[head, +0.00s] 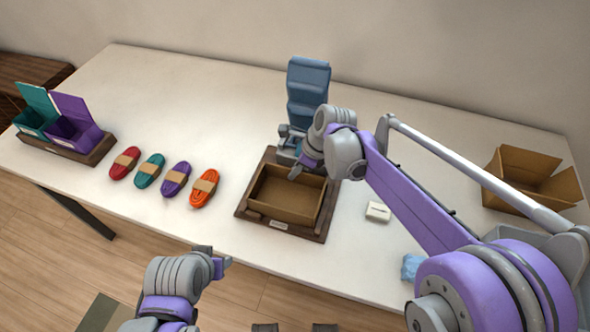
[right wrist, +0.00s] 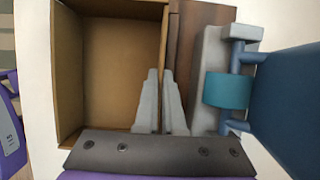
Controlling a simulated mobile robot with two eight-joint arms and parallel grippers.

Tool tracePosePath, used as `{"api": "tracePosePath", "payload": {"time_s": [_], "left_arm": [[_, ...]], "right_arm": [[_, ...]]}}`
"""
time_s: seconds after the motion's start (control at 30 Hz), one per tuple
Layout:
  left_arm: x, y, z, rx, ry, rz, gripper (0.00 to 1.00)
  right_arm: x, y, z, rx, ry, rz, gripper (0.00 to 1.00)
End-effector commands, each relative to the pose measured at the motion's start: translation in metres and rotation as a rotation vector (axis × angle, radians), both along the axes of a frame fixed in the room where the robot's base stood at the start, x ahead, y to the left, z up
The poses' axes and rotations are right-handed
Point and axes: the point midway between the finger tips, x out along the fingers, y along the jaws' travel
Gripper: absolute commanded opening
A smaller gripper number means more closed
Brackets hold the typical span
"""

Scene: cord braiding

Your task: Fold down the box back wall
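An open brown cardboard box (head: 287,205) sits on a dark wooden base (head: 245,212) near the middle of the table. Its front and side walls stand up. My right gripper (head: 297,168) reaches down at its back edge and hides part of the back wall. In the right wrist view, the two grey fingers of that gripper (right wrist: 160,95) are close together, one on each side of the box's thin back wall (right wrist: 165,45). My left gripper (head: 216,262) is in front of the table, away from the box; its finger opening is unclear.
A blue padded stand (head: 307,90) rises just behind the box. Red (head: 124,163), teal (head: 149,171), purple (head: 175,179) and orange (head: 204,188) cord bundles lie left. A white block (head: 378,211) is right of the base; another open cardboard box (head: 525,178) is far right.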

Motion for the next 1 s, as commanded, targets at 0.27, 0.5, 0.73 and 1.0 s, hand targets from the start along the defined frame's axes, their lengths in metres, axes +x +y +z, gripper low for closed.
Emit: {"api": "tracePosePath", "payload": {"time_s": [0.27, 0.5, 0.73, 1.0], "left_arm": [[0.000, 0.000, 0.000, 0.000, 0.000, 0.000, 0.50], [0.000, 0.000, 0.000, 0.000, 0.000, 0.000, 0.50], [0.000, 0.000, -0.001, 0.000, 0.000, 0.000, 0.50], [-0.001, 0.000, -0.004, 0.000, 0.001, 0.000, 0.50]], "right_arm": [[0.000, 0.000, 0.000, 0.000, 0.000, 0.000, 0.00], [-0.003, 0.000, 0.000, -0.011, -0.034, 0.000, 0.00], [-0.010, 0.003, -0.001, -0.050, -0.155, 0.003, 0.00], [-0.020, 0.007, -0.004, -0.112, -0.348, 0.003, 0.00]]}}
